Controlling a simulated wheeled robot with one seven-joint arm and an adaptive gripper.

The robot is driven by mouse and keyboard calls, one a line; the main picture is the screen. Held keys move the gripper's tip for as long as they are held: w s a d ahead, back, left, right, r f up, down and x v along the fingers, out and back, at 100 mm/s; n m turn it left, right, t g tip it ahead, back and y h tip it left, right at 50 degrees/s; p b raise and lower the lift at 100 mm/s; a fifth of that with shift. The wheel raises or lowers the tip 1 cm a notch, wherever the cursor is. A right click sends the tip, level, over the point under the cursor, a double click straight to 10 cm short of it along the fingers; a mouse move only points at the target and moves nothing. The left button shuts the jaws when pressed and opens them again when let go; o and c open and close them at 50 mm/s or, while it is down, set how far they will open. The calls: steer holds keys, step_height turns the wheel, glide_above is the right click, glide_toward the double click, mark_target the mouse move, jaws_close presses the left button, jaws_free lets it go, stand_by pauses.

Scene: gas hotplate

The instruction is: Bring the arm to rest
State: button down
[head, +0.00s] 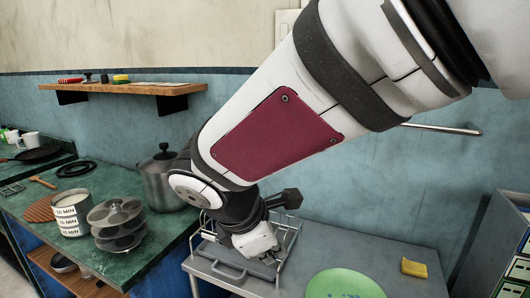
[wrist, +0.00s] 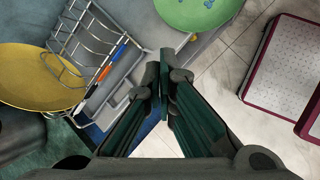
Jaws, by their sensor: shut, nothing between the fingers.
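My arm (head: 285,125) reaches across the head view from upper right down to the grey side table. Its wrist end is over the wire dish rack (head: 291,236). My gripper (wrist: 164,78) is shut and empty in the wrist view, its dark green fingers together at the tips. In that view the fingers are right of the dish rack (wrist: 68,38), close to the grey table's edge, with tiled floor below and beyond. I cannot tell their exact height. In the head view the fingertips cannot be made out behind the wrist.
A yellow plate (wrist: 35,75) leans in the rack. A green plate (head: 345,284) and a yellow sponge (head: 414,268) lie on the grey table (head: 330,244). A shelf (head: 125,88) hangs above.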

steer(key=s+d+r+m+g+y+p, duration=0.1)
steer(key=s+d+r+m+p, duration=0.1)
steer(key=s+d+r+m, duration=0.4)
steer(key=s+d+r+m+g+p, duration=0.1)
steer(key=s+d+r+m+p, duration=0.15)
steer(key=d+m, duration=0.4)
steer(key=s+d+r+m+y+p, duration=0.1)
steer(key=s+d+r+m, duration=0.1)
steer(key=s, duration=0.4)
steer(key=s+d+r+m+t+y+p, duration=0.1)
steer(key=s+d+r+m+p, duration=0.1)
steer(key=s+m, duration=0.4)
steer(key=shift+s+d+y, duration=0.15)
steer(key=shift+d+y, duration=0.15)
steer(key=shift+d, duration=0.6)
